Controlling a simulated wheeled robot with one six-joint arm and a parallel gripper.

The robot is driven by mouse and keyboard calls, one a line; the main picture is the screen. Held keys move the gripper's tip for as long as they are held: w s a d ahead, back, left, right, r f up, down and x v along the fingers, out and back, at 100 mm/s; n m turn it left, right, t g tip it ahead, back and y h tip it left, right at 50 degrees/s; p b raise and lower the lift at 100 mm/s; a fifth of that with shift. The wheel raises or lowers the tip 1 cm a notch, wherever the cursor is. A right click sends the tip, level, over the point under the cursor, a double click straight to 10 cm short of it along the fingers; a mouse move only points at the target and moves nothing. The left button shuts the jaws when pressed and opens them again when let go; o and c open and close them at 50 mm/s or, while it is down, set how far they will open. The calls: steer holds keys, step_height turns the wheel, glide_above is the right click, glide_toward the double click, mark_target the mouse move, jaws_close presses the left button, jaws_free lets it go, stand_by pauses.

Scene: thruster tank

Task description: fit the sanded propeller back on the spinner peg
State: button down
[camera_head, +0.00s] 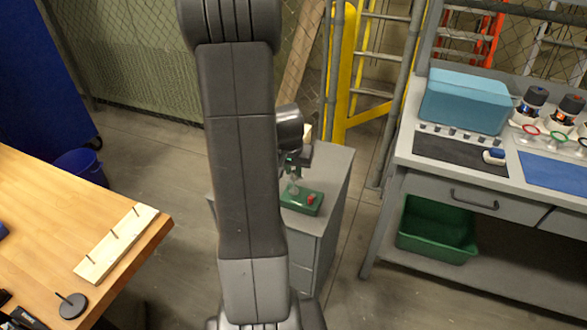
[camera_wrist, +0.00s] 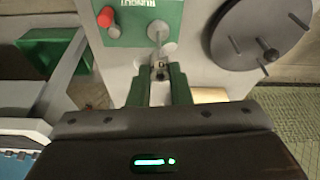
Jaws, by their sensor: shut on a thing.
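My gripper (camera_wrist: 160,78) points down over the grey cabinet, its green-padded fingers close together on a small grey part that looks like the propeller (camera_wrist: 160,68). In the head view my gripper (camera_head: 294,168) is just above a green box (camera_head: 300,203) with a red button (camera_head: 311,198). The wrist view shows the same box (camera_wrist: 150,22) with its red button (camera_wrist: 106,17) and a grey round piece beside the fingertips. I cannot tell which grey pieces are propeller and which are spinner peg, nor whether they touch.
A grey disc with several upright pins (camera_wrist: 262,33) is right of the fingers in the wrist view. A wooden strip with pegs (camera_head: 115,243) and a black disc with a pin (camera_head: 71,305) are on the left table. A workbench (camera_head: 400,160) stands right.

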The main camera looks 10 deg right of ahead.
mark_target(293, 178)
steer(key=shift+f+b, duration=0.8)
steer(key=shift+b, duration=0.1)
steer(key=shift+f+b, duration=0.5)
steer(key=shift+f+b, duration=0.3)
stand_by(0.5)
steer(key=shift+f+b, duration=0.35)
steer(key=shift+b, duration=0.05)
steer(key=shift+f+b, duration=0.65)
steer(key=shift+b, duration=0.1)
steer(key=c, duration=1.3)
jaws_free()
steer(key=shift+o, duration=0.2)
steer(key=shift+r, duration=0.1)
